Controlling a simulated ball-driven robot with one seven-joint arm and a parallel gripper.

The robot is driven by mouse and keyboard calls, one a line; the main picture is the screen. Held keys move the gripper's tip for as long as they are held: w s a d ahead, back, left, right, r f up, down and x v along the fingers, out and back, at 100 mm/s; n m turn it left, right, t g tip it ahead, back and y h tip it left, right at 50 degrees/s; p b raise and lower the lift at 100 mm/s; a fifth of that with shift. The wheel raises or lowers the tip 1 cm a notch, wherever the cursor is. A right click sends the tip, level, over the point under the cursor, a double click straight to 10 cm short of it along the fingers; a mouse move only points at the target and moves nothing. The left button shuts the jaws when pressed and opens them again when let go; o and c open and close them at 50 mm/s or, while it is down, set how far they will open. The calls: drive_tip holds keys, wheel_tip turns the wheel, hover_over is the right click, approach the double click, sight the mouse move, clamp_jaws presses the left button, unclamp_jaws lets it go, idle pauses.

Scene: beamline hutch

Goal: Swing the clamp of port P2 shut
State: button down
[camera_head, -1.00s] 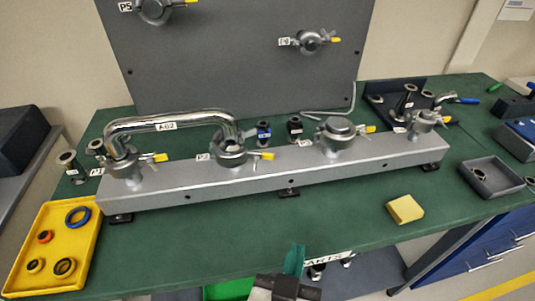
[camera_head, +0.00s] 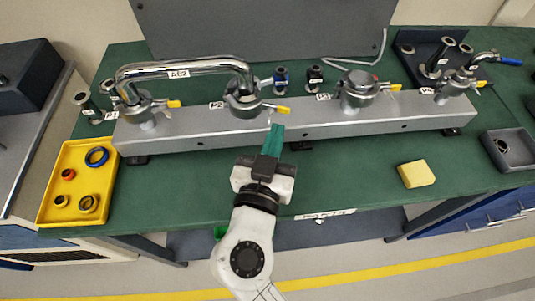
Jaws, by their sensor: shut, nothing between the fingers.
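Port P2 (camera_head: 217,105) is the second port from the left on the grey manifold bar. Its silver clamp (camera_head: 243,108) sits around the joint under the right end of the chrome U-shaped pipe (camera_head: 180,70) labelled A-B2. The clamp's yellow-tipped handle (camera_head: 283,109) points right. I cannot tell how far the clamp is open. My gripper (camera_head: 275,130) has teal fingers, shut and empty, reaching up from below. The fingertips are just below the yellow tip in the picture; I cannot tell whether they touch it. The clamp's far side is hidden.
The manifold bar (camera_head: 390,119) also carries P1 (camera_head: 111,115), P3 (camera_head: 323,97) and P4 (camera_head: 427,91). A yellow tray (camera_head: 55,190) with rings is at left. A yellow block (camera_head: 416,174) lies at right, near a grey tray (camera_head: 512,152). The green bench front is mostly clear.

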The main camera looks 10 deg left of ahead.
sight(287, 112)
drive_tip(key=shift+w+d+p, duration=0.1)
drive_tip(key=shift+w+p, duration=0.3)
drive_tip(key=shift+w, duration=1.3)
drive_tip(key=shift+w+d+f+n+y+b, duration=0.1)
drive_tip(key=shift+w+d+n+y+b, duration=0.25)
drive_tip(key=shift+w+y, duration=0.25)
drive_tip(key=w+n+y, duration=0.2)
drive_tip(key=y, duration=0.1)
drive_tip(key=shift+d, duration=0.15)
drive_tip(key=shift+w+b, duration=0.55)
drive_tip(key=shift+w, duration=0.05)
